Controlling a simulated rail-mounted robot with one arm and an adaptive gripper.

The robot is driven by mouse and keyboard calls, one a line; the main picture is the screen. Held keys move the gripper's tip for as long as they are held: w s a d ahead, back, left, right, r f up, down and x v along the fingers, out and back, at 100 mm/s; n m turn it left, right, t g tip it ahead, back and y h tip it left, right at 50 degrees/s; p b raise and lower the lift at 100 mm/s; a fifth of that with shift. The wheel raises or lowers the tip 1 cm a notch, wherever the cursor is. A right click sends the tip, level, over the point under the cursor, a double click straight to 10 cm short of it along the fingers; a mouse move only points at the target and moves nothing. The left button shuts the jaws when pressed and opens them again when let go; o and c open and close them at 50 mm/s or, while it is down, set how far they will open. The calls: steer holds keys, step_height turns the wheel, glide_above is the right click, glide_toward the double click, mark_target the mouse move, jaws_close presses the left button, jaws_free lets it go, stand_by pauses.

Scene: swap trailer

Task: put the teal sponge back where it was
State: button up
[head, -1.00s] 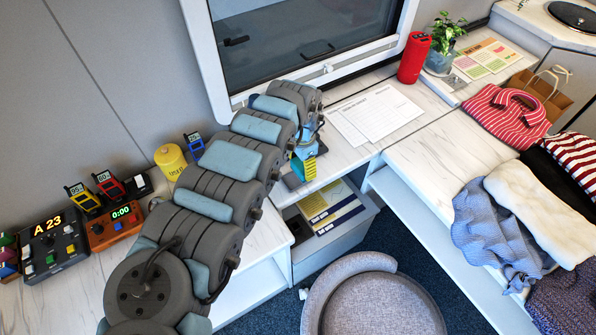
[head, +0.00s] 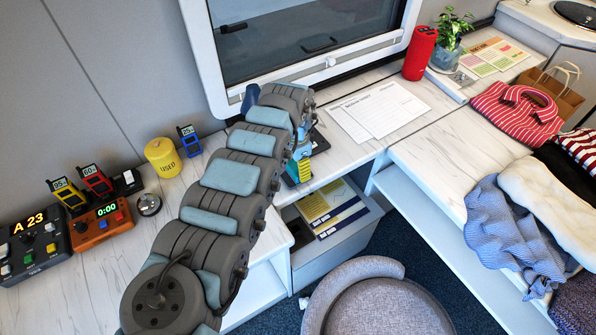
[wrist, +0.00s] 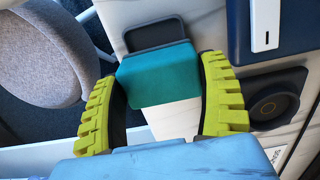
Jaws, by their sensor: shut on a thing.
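The teal sponge (wrist: 157,75) is a small block in the wrist view, between the two yellow-green toothed fingers of my gripper (wrist: 163,88). The gripper is shut on it, with a finger on each side. Beyond the sponge, a dark grey flat piece (wrist: 154,33) shows over the white surface; whether the sponge touches it I cannot tell. In the head view my gripper (head: 299,171) is at the desk's front edge, above the open shelf.
In the wrist view, a dark blue item (wrist: 266,28) and a dark round-faced device (wrist: 277,98) lie to the right. A grey stool (head: 372,300) stands below the desk. Papers (head: 380,108) and a red cylinder (head: 420,53) are to the right, a yellow can (head: 163,157) to the left.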

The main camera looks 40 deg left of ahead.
mark_target(296, 166)
steer(key=shift+f, duration=0.2)
steer(key=o, duration=1)
steer(key=shift+c, duration=0.2)
step_height(296, 166, up, 12)
steer(key=b, duration=0.2)
steer(key=shift+r+b, duration=0.15)
steer(key=shift+b, duration=0.15)
steer(key=shift+w, duration=0.15)
